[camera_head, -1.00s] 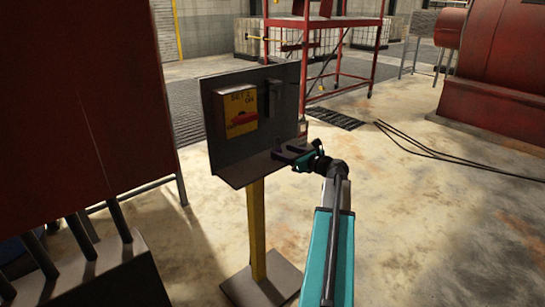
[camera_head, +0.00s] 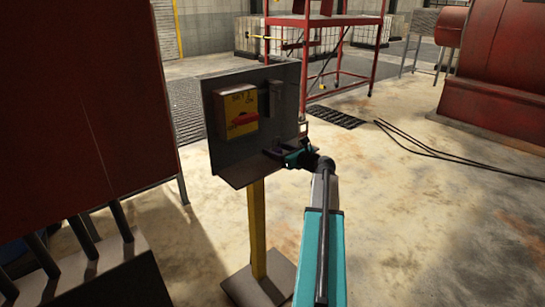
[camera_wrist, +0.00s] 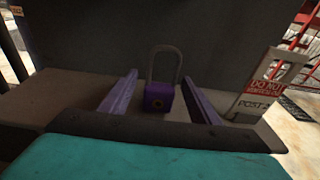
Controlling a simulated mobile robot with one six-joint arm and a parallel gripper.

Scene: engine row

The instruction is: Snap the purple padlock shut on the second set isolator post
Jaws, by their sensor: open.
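The isolator post (camera_head: 257,225) is a yellow column carrying a grey panel with a shelf (camera_head: 235,172). My gripper (camera_head: 272,153) is over the shelf's right end. In the wrist view its open fingers (camera_wrist: 158,92) lie either side of the padlock, apparently apart from it.
A white and red tag (camera_wrist: 262,95) reading DO NOT and POST 2 is right of the padlock. A dark upright box (camera_head: 275,98) is beside the isolator. A large red cabinet (camera_head: 85,90) stands left. Floor right of the post is open, with black cables (camera_head: 430,150) farther off.

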